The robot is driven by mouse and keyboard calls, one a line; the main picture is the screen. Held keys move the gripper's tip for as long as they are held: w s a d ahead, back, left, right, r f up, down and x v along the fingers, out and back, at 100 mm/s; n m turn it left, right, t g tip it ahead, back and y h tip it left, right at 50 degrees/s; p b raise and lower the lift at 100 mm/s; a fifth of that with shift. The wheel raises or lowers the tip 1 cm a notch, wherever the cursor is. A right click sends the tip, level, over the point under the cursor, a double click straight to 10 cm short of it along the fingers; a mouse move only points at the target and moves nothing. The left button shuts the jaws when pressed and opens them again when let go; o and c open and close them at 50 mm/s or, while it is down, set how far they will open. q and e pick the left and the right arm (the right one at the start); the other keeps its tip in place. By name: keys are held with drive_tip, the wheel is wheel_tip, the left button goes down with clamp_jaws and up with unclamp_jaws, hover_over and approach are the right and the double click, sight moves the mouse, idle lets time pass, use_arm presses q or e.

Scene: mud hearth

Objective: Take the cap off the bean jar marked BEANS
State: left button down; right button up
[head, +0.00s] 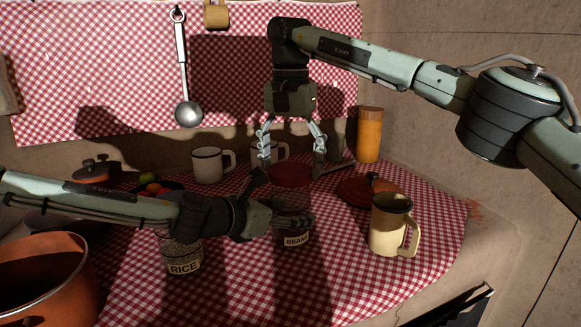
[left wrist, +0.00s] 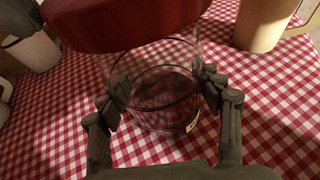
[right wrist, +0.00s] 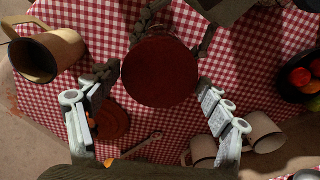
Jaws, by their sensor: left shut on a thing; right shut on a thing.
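The bean jar (head: 293,240) is clear glass with dark contents and a BEANS label, upright on the checked cloth. Its red cap (head: 291,176) is at the top of the jar; whether it is loosened I cannot tell. My left gripper (head: 290,222) is shut on the jar's glass body, with a finger on each side in the left wrist view (left wrist: 165,88). My right gripper (head: 289,174) comes down from above and is shut on the cap. In the right wrist view the round cap (right wrist: 160,72) lies between its fingers; the finger contact is not clearly seen.
A RICE jar (head: 184,258) stands left under my left arm. A cream mug (head: 389,225) is close on the right, with a red-brown lid (head: 362,190) behind it. White mugs (head: 207,165) and an orange jar (head: 369,136) stand behind. An orange pot (head: 40,285) is front left.

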sight(291, 169)
drive_tip(key=shift+r, duration=2.05)
use_arm(q)
drive_tip(key=shift+c, duration=1.2)
unclamp_jaws()
